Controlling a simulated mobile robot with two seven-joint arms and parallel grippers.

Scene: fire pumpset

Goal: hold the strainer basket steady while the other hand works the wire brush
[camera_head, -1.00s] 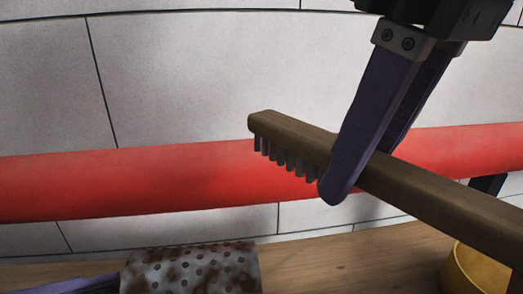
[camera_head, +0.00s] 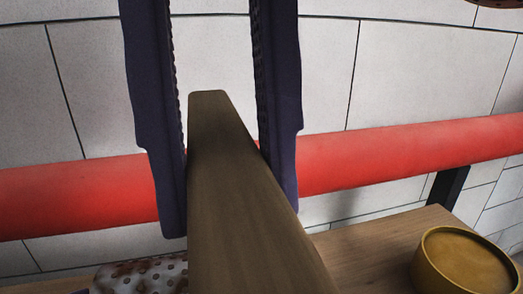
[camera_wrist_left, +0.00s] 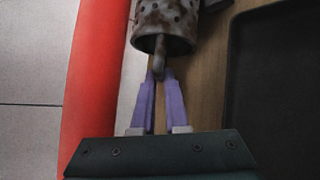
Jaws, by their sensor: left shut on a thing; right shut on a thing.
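The wire brush (camera_head: 240,190) has a brown wooden back that points toward the head camera; its bristles are hidden in this view. My right gripper (camera_head: 222,205) is shut on the brush, one dark purple finger on each side of the wood. The strainer basket (camera_head: 142,277), a perforated grey cylinder with brown rust patches, shows at the bottom left, partly hidden behind the brush. In the left wrist view the basket (camera_wrist_left: 166,28) has a small stem at its near end. My left gripper (camera_wrist_left: 156,80) is shut on that stem with its purple fingertips.
A red pipe (camera_head: 400,157) runs across the tiled wall behind the wooden bench (camera_head: 375,245). A yellow round container (camera_head: 467,262) stands on the bench at the right. A dark tray (camera_wrist_left: 280,85) lies right of the basket in the left wrist view.

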